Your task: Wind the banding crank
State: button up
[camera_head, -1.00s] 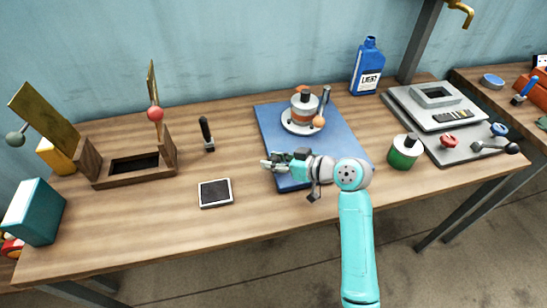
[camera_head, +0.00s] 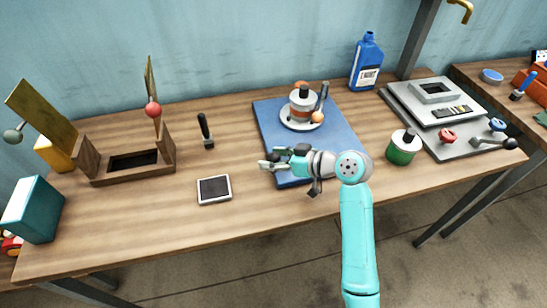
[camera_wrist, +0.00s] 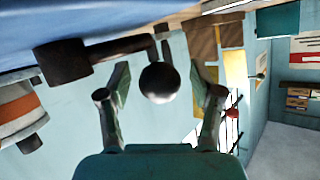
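In the wrist view a crank shows upside down: a dark hub (camera_wrist: 62,62), a thin arm and a dark round knob (camera_wrist: 160,82). The knob lies between the two fingers, with a visible gap on each side. My gripper (camera_wrist: 160,95) is open. In the head view my gripper (camera_head: 266,160) points left over the front left part of the blue mat (camera_head: 275,125); the crank is mostly hidden there. Behind it on the mat is an orange-banded pot (camera_head: 302,105) on a white round plate, with a grey lever and orange ball (camera_head: 317,117) beside it.
A green jar (camera_head: 403,148) stands right of the mat, and a grey scale (camera_head: 445,105) farther right. A blue bottle (camera_head: 366,62) stands behind. A flat dark-faced device (camera_head: 214,188), a black handle (camera_head: 205,130) and a wooden box (camera_head: 133,165) lie to the left.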

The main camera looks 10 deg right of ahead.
jog(key=v, duration=1.2)
dwell(0.6)
